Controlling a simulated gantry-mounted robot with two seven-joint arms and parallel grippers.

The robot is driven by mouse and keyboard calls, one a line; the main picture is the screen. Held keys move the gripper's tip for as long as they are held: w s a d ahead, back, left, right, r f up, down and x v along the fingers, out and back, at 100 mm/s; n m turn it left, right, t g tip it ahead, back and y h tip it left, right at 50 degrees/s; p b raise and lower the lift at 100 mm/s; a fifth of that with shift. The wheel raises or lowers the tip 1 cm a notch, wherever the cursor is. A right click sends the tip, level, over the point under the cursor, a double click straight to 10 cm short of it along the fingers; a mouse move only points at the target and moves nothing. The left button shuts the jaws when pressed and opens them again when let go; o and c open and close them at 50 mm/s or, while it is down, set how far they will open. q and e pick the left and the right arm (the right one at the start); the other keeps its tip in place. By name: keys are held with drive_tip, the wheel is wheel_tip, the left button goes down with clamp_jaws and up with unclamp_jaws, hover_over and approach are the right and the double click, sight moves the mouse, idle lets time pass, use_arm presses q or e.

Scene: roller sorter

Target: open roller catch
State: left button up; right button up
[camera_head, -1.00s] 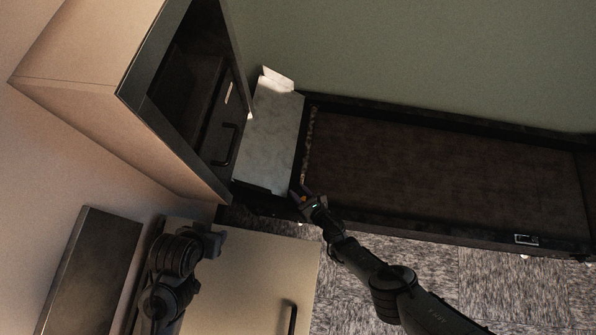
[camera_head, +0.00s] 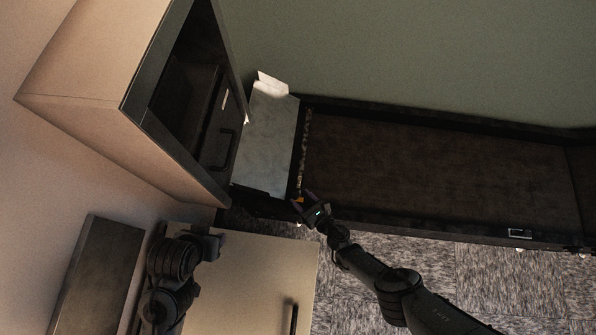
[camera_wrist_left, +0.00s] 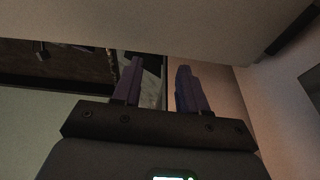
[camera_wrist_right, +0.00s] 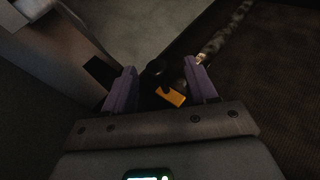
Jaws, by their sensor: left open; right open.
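The catch with a yellow-orange tab (camera_head: 298,200) sits at the near end of the mottled roller (camera_head: 306,140), by the sorter's front corner. In the right wrist view the orange tab (camera_wrist_right: 171,96) and dark round parts lie between the fingers of my right gripper (camera_wrist_right: 160,88). The fingers are spread apart; I cannot tell whether either touches the catch. In the head view my right gripper (camera_head: 306,203) is at that corner. My left gripper (camera_wrist_left: 160,66) is open and empty; in the head view its arm is at lower left, above the pale cabinet.
A pale metal plate (camera_head: 268,140) lies left of the roller, and a wide dark belt bed (camera_head: 440,175) extends right. An open-fronted box (camera_head: 80,110) stands at upper left. A pale cabinet (camera_head: 245,275) with a black handle (camera_head: 291,318) stands in front, beside grey carpet (camera_head: 490,285).

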drive_tip(key=p+v, duration=0.3)
drive_tip(key=v, duration=0.4)
drive_tip(key=shift+s+d+p, duration=0.25)
drive_tip(key=shift+s+p, duration=0.05)
drive_tip(key=shift+r, duration=0.15)
